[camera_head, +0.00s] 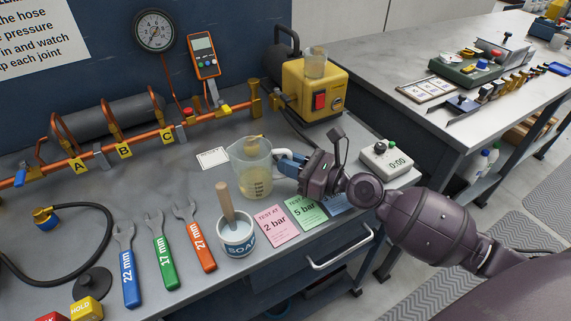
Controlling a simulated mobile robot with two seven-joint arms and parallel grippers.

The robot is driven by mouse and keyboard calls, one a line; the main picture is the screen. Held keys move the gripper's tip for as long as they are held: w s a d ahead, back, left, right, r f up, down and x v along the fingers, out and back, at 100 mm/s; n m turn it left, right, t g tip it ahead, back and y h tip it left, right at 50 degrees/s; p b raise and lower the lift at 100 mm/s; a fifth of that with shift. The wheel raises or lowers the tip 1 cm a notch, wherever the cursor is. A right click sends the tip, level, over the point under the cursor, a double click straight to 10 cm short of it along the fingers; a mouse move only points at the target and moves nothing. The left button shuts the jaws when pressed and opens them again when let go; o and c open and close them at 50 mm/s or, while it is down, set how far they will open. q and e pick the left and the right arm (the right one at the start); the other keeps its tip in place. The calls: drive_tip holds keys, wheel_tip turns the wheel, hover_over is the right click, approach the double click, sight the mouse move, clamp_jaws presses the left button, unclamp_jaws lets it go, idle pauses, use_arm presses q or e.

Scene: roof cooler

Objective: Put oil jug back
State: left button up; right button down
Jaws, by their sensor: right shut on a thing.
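The oil jug (254,175) is a clear jug with pale yellow liquid and dark marks on its side. It is upright over the grey bench, between the white label card and the coloured test cards. I cannot tell whether its base touches the bench. My right gripper (288,167) comes in from the right and is shut on the jug's handle side. The blue handle (293,157) is partly hidden by the gripper. My left gripper is not in view.
A soap pot (236,237) with a wooden-handled brush stands close in front of the jug. The white label card (212,158) lies left of it. A yellow pump (305,95) with a clear cup is behind. A timer box (384,158) sits beside my right arm. Three wrenches lie left.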

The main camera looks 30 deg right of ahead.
drive_tip(key=shift+r, duration=0.15)
drive_tip(key=c, duration=1.6)
unclamp_jaws()
drive_tip(key=shift+f, duration=0.25)
drive_tip(key=shift+c, duration=0.2)
drive_tip(key=o, duration=0.5)
drive_tip(key=shift+c, duration=0.2)
drive_tip(key=shift+r, duration=0.1)
